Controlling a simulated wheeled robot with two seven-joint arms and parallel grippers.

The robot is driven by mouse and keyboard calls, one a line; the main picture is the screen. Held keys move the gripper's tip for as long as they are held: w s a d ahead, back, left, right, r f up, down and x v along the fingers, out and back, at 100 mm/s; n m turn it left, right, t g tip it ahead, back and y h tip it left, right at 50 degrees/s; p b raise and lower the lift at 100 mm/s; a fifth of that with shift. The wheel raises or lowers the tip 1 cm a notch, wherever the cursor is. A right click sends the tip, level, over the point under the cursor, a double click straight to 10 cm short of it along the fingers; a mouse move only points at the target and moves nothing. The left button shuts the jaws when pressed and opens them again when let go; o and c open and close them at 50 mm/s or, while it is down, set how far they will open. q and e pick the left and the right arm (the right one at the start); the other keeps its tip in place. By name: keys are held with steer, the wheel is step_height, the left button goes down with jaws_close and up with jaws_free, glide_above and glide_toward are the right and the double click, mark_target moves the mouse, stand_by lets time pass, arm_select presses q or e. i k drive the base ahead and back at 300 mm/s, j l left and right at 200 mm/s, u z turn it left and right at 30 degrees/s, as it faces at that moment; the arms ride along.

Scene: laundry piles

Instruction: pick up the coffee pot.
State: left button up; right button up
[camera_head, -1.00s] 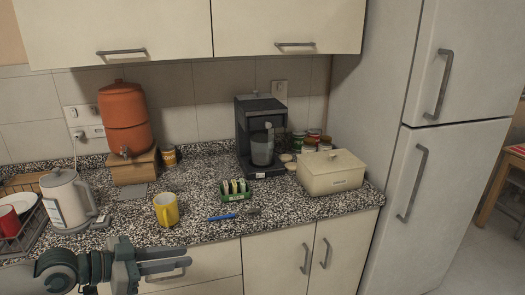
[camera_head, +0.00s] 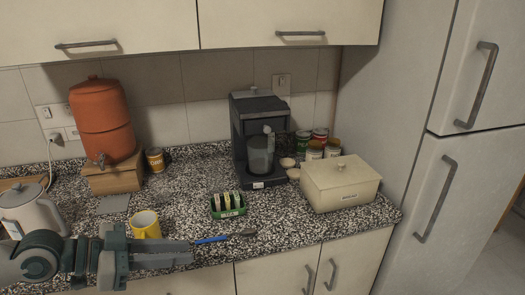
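The coffee pot (camera_head: 261,158) is a dark, see-through jug with a light handle part at its top front. It stands upright inside the black coffee machine (camera_head: 243,112) at the back of the counter. My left gripper (camera_head: 190,252) comes in from the lower left, level with the counter's front edge and pointing right. It is well in front and to the left of the coffee pot, apart from it. Its fingers lie close together in this view, and I cannot tell whether they are open. My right gripper is not in view.
A yellow mug (camera_head: 146,224) is just behind my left gripper. A green rack (camera_head: 228,205) and a blue-handled utensil (camera_head: 212,239) lie before the machine. A cream box (camera_head: 341,185) and several cans (camera_head: 316,148) stand to its right. A kettle (camera_head: 30,207) is at left.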

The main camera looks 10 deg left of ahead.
mark_target(262, 159)
steer(key=i, duration=1.35)
